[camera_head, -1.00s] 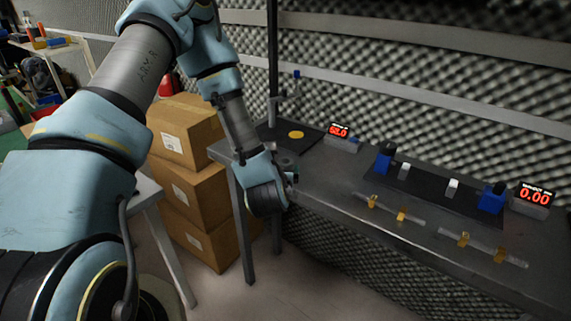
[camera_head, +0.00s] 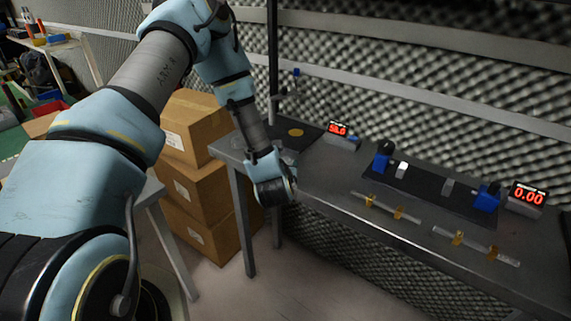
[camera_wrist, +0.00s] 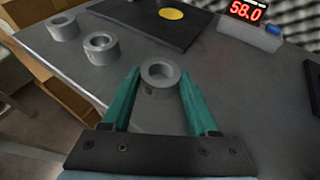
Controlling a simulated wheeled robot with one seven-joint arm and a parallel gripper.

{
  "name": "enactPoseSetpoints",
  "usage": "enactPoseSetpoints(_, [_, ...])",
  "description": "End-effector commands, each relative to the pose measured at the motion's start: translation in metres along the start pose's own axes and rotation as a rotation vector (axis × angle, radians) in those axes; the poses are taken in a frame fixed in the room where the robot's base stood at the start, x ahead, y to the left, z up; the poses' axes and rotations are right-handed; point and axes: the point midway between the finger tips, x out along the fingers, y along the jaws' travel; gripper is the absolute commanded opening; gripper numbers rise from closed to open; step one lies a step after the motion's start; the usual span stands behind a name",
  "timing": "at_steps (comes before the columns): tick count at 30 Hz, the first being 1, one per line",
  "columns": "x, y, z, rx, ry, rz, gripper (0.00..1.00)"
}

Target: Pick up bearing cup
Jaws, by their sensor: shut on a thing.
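My gripper (camera_wrist: 160,74) has two green fingers, shut on a grey ring-shaped bearing cup (camera_wrist: 161,90) at their tips in the wrist view. The cup is upright, with its round opening facing up and a small dark hole in its side wall. I cannot tell whether its base touches the table. Two similar grey cups stand on the table to the left, one nearer (camera_wrist: 101,52) and one farther (camera_wrist: 63,30). In the head view my wrist is over the table's left end and hides the fingers and the held cup.
A dark plate with a yellow disc (camera_wrist: 170,14) lies beyond the cup, beside a red-digit display (camera_wrist: 247,13). Blue fixtures (camera_head: 487,197) and clear rods on yellow supports (camera_head: 476,245) occupy the table's right. Cardboard boxes (camera_head: 195,185) stand left of the table; foam covers the wall behind.

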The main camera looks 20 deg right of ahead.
Motion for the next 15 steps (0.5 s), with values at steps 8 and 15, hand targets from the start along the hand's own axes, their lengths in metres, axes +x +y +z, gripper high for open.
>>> enactPoseSetpoints(8, [-0.0001,-0.0001,0.0002,0.000,0.000,0.000,0.18])
enactPoseSetpoints(15, [-0.0002,0.0000,-0.0003,0.000,0.001,0.000,0.00])
